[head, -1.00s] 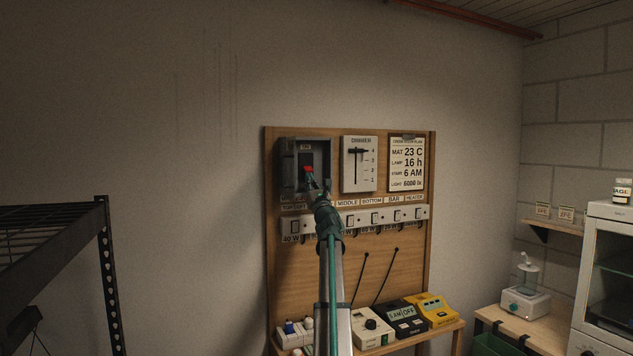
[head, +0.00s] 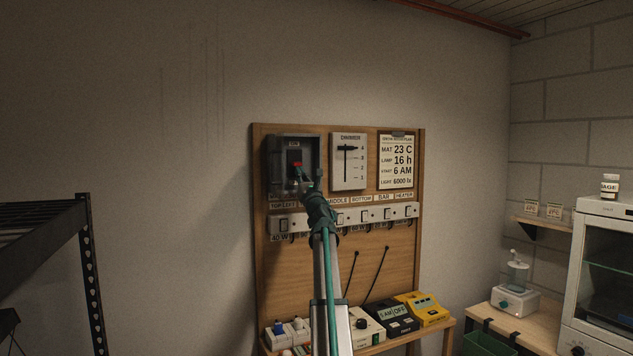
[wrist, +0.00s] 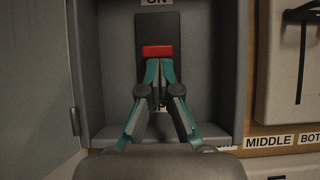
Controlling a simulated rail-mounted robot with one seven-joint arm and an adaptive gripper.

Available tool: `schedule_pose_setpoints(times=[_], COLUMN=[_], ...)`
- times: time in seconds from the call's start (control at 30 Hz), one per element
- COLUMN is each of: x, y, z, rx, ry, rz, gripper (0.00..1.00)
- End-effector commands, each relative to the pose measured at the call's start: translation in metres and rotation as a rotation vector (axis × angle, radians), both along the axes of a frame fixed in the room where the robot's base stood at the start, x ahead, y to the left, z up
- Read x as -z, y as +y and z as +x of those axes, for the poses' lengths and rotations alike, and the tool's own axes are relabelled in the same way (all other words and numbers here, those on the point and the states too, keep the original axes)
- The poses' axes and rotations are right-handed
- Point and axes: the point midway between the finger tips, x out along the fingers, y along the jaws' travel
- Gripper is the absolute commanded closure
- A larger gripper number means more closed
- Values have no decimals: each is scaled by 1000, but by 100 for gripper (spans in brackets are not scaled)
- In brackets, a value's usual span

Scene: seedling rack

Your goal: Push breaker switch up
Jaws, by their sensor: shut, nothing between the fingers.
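The breaker switch is a red toggle (wrist: 158,51) on a dark vertical plate (wrist: 157,25) inside a grey breaker box (head: 272,170). An ON label (wrist: 156,2) sits above the plate. In the head view the red toggle (head: 296,164) shows just above my gripper (head: 299,174). In the wrist view my gripper (wrist: 158,66) is shut and empty, its green fingertips together right at the lower edge of the red toggle. They look in contact or nearly so; I cannot tell which. The fingers hide the lower part of the plate.
A white dimmer panel (head: 348,162) and a settings sheet (head: 396,161) hang right of the box on the wooden board (head: 290,255). A row of switches (head: 365,216) runs below. Devices including a yellow one (head: 424,309) stand on the shelf underneath. A black rack (head: 92,270) stands left.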

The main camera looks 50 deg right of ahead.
Motion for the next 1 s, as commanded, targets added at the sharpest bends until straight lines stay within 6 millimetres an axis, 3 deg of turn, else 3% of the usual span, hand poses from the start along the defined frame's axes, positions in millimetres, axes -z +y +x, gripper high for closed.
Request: schedule_pose_setpoints(times=[0.13, 0.47, 0.73, 1.0], x=[-2, -21, -23, -32], y=[10, 11, 13, 32], z=[4, -1, -3, -30], rx=[-11, -10, -11, -15], ry=[-1, 0, 0, -1], rz=[-2, -1, 0, -1], gripper=[100, 100, 100, 100])
